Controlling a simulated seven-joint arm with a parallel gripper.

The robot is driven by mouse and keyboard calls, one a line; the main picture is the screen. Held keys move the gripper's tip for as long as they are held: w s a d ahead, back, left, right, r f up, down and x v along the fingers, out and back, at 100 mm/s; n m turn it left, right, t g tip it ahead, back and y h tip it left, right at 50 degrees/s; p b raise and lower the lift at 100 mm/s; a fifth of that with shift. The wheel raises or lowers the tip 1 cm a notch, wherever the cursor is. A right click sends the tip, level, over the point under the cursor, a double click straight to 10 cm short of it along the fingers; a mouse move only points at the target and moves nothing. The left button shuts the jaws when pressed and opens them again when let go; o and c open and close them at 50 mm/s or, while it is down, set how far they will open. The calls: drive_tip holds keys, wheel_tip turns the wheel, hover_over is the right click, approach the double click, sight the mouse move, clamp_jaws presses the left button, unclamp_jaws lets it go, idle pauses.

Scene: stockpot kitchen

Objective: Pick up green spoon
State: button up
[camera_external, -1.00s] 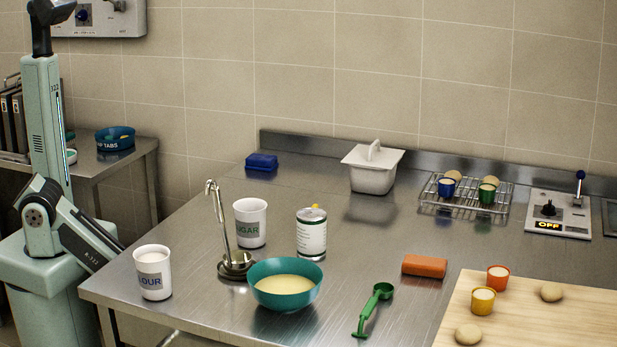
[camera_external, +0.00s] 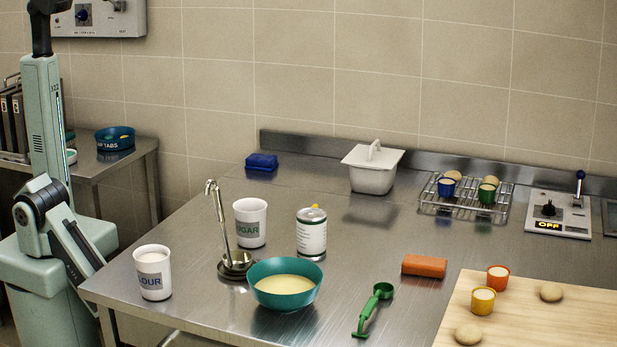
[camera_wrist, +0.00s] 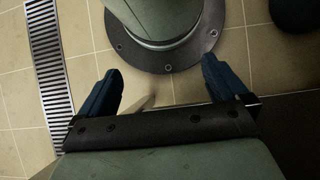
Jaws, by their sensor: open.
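The green spoon (camera_external: 373,308) lies on the steel table, right of the teal bowl (camera_external: 287,284) of pale yellow batter. Its round scoop end points to the back and its handle runs toward the front. My gripper does not show clearly in the external view. In the wrist view my gripper (camera_wrist: 163,88) is open and empty, its two dark blue fingers wide apart. It hangs above the tiled floor, beside a round bolted base plate, away from the spoon. The spoon is not in the wrist view.
An orange block (camera_external: 424,266) lies behind and right of the spoon. A wooden board (camera_external: 545,318) with cups and dough balls is at right. A flour cup (camera_external: 153,272), sugar cup (camera_external: 250,222), ladle (camera_external: 221,235) and can (camera_external: 311,232) stand to the left.

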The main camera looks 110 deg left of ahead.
drive_tip(key=shift+s, duration=0.1)
drive_tip(key=c, duration=0.9)
